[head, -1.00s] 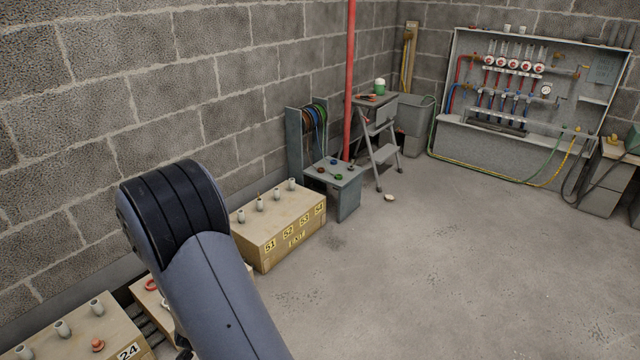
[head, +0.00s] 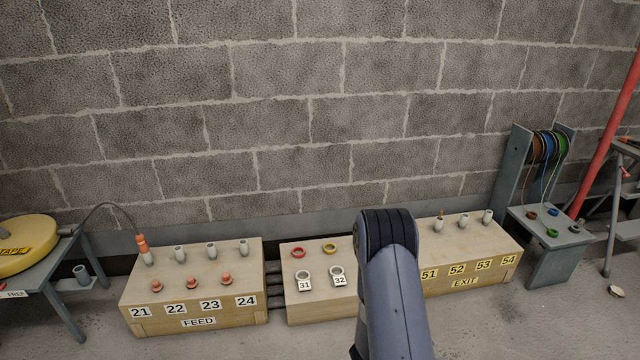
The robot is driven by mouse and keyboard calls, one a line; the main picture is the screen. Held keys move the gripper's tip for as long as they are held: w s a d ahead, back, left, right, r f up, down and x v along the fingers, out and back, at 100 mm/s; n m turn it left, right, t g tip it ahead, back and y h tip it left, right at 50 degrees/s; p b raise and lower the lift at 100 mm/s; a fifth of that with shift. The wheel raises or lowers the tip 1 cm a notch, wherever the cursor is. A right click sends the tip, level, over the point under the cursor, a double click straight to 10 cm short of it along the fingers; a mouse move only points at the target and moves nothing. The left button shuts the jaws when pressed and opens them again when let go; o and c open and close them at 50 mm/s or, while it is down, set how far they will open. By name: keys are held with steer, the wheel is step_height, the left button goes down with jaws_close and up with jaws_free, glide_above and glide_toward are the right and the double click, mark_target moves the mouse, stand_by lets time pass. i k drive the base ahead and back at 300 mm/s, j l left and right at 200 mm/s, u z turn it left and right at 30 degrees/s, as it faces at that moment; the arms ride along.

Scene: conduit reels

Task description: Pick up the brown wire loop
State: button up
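A small brown loop (head: 532,215) lies on the grey stand (head: 543,246) at the right, at the back left of its top. A blue loop (head: 553,214), a green loop (head: 552,233) and a grey one (head: 575,230) lie near it. Above them, a rack holds brown, blue and green wire reels (head: 553,144). My arm crosses the lower middle of the head view, well left of the stand. My gripper is not in view.
The EXIT box (head: 465,284) with upright tubes stands between my arm and the stand. A middle box (head: 308,312) with rings and the FEED box (head: 195,322) are farther left. A yellow tape reel (head: 25,248) is at far left. Open floor shows at lower right.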

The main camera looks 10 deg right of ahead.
mark_target(532, 215)
steer(key=l+u, duration=0.2)
steer(key=l, duration=0.45)
steer(key=l+u, duration=0.15)
steer(key=l, duration=0.5)
steer(key=l+u, duration=0.2)
steer(key=l, duration=0.45)
steer(key=l+u, duration=0.2)
steer(key=l, duration=0.45)
steer(key=k+l+u, duration=0.15)
steer(key=l, duration=0.45)
steer(key=k+l+u, duration=0.2)
steer(key=l, duration=0.45)
steer(key=k+l+u, duration=0.2)
steer(key=l, duration=0.4)
steer(key=k+l+u, duration=0.15)
steer(key=l, duration=0.4)
steer(key=l+u, duration=0.15)
steer(key=l, duration=0.8)
